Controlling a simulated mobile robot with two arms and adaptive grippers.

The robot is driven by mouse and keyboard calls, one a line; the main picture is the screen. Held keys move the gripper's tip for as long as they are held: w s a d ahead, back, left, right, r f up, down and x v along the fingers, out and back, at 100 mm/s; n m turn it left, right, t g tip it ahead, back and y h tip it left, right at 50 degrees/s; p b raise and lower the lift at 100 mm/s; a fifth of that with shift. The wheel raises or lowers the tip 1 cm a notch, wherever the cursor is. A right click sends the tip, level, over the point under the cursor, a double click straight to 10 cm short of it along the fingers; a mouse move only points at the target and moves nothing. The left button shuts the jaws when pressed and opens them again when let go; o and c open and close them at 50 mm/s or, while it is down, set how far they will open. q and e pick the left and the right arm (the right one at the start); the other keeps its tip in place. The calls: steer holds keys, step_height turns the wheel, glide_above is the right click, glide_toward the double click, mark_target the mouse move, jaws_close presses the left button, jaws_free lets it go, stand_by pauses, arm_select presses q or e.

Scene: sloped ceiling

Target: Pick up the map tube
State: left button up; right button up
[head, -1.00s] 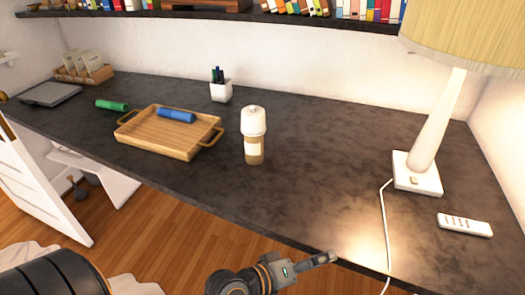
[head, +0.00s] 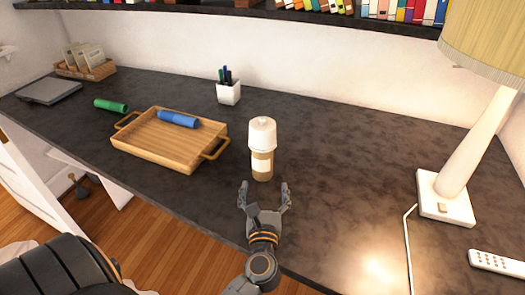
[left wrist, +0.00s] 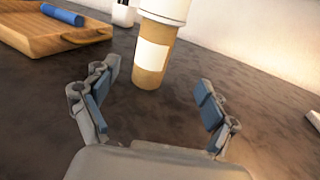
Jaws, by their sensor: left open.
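A blue tube (head: 178,119) lies on the wooden tray (head: 150,152), near its back edge. A green tube (head: 111,105) lies on the desk left of the tray. I cannot tell which of the two is the map tube. My left gripper (head: 265,187) is open and empty over the desk's front part, right of the tray and apart from both tubes. A tan cup with a white lid (head: 262,150) stands upright just beyond its fingers. In the left wrist view, the cup (left wrist: 152,55) shows beyond the open fingers, and the blue tube (left wrist: 62,14) shows at upper left. My right gripper is out of view.
A pen holder (head: 228,92) stands at the back. A lamp (head: 446,198), its cord and a white remote (head: 497,263) are at the right. A basket (head: 85,68) and a grey flat object (head: 49,90) are at far left. The desk between cup and lamp is clear.

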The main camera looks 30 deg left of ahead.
mark_target(263, 164)
arm_select(q)
steer(key=shift+w+a+f+n, duration=0.1)
steer(key=shift+a+f+n, duration=0.05)
steer(key=shift+a+n, duration=0.2)
steer(key=p+x, duration=0.1)
steer(key=x, duration=0.6)
steer(key=shift+a, duration=0.1)
steer(key=shift+w+a, duration=0.25)
steer(key=shift+w, duration=0.15)
steer(key=p+x, duration=0.1)
steer(key=x, duration=0.3)
steer(key=shift+w+a+f, duration=0.3)
steer(key=shift+w+a, duration=0.05)
steer(key=shift+w, duration=0.1)
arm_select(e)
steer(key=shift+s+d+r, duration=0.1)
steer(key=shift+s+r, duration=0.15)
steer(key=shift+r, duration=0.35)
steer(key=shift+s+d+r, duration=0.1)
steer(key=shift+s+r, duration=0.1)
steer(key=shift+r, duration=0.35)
arm_select(q)
steer(key=shift+s, duration=0.1)
steer(key=shift+c, duration=0.4)
steer(key=c, duration=1.1)
steer(key=shift+c, duration=0.4)
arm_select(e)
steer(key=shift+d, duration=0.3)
